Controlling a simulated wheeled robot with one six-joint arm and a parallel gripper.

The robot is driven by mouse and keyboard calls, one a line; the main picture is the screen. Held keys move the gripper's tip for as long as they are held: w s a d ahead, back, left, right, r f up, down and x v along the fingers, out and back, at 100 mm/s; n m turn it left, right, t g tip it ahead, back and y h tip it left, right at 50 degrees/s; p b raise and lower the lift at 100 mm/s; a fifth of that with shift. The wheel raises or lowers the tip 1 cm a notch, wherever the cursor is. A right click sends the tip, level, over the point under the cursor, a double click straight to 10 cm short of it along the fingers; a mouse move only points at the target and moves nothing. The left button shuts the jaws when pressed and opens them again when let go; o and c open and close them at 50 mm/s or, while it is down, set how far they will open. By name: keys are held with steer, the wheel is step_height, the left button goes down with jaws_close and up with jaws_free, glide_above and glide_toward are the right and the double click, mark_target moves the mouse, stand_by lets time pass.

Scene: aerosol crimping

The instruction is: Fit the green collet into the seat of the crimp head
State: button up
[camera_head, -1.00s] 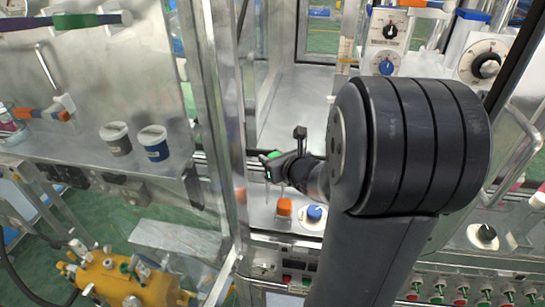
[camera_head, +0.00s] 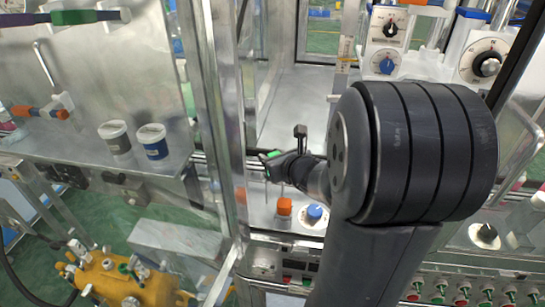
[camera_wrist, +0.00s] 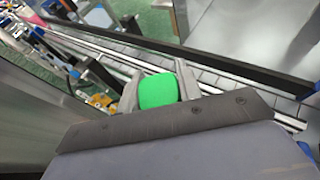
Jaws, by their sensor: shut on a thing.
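The green collet (camera_wrist: 158,91) is a rounded bright green piece between the two fingers of my gripper in the wrist view. My gripper (camera_head: 271,160) is shut on it, and a bit of the green collet (camera_head: 270,154) shows at the fingertips in the head view. It is held above the grey machine deck, just right of a metal upright. The collet's lower side is hidden. I cannot make out the crimp head or its seat for certain in either view.
An orange-topped piece (camera_head: 284,207) and a blue-topped piece (camera_head: 314,213) stand on the deck below my gripper. A metal frame post (camera_head: 215,110) stands close on the left. Two cups (camera_head: 153,141) sit on the left shelf. A dark rail (camera_wrist: 200,62) crosses the wrist view.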

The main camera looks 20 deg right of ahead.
steer(key=shift+f+b, duration=1.5)
steer(key=shift+b, duration=0.1)
steer(key=o, duration=1.1)
steer(key=shift+o, duration=0.2)
steer(key=shift+s, duration=0.1)
steer(key=p+v, duration=0.1)
steer(key=v, duration=0.8)
steer(key=shift+s+d+r+p, duration=0.1)
steer(key=shift+s+r+p, duration=0.15)
steer(key=shift+p, duration=0.15)
steer(key=shift+s+r, duration=0.1)
steer(key=shift+s, duration=0.4)
steer(key=shift+w, duration=0.1)
